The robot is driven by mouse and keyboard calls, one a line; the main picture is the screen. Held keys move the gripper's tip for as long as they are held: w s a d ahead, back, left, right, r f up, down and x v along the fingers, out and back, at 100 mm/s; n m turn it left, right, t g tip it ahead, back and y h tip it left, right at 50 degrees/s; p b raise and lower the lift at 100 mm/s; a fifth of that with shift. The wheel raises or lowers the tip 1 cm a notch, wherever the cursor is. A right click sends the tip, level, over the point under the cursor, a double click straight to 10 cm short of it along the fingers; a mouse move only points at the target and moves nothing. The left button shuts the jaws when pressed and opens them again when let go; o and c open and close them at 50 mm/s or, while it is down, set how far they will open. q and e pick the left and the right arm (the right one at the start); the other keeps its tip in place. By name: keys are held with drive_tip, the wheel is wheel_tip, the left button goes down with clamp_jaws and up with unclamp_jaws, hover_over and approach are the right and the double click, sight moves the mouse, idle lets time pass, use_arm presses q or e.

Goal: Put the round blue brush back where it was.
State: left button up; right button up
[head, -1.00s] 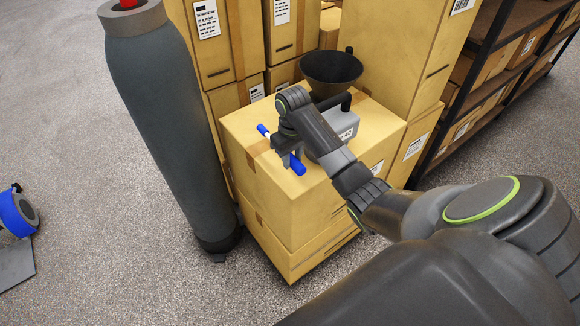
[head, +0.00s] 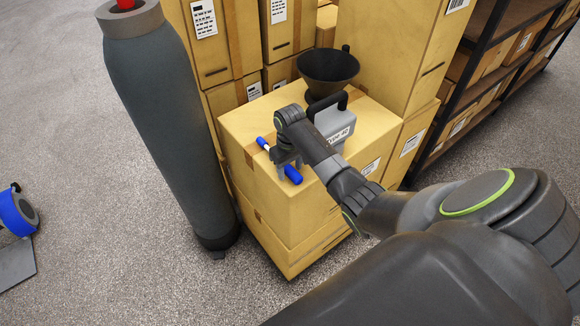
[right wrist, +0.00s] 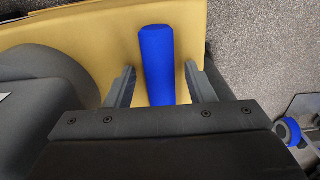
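The round blue brush (head: 293,175) has blue ends and a white middle. It lies on top of the near cardboard box (head: 240,130), close to its left edge. My right gripper (head: 286,161) is right over the brush and covers part of its middle. In the right wrist view the fingers of my right gripper (right wrist: 158,88) are open, one on each side of the brush (right wrist: 157,60), with yellow box showing between brush and fingers. My left gripper is not in view.
A grey container (head: 335,122) with a black handle and a black funnel (head: 328,68) stand behind my right gripper. A tall grey cylinder (head: 165,120) stands left of the box. Stacked boxes (head: 395,50) and a shelf (head: 490,80) lie behind. Floor at left is mostly clear.

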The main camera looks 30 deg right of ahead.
drive_tip(key=shift+f+b, duration=0.2)
drive_tip(key=shift+b, duration=0.25)
drive_tip(key=shift+f+b, duration=0.15)
drive_tip(key=shift+b, duration=0.35)
drive_tip(key=r, duration=0.8)
drive_tip(key=shift+d+r+b, duration=0.25)
drive_tip(key=shift+b, duration=0.05)
wheel_tip(320, 180, up, 9)
drive_tip(key=p, duration=0.8)
drive_tip(key=shift+r, duration=0.2)
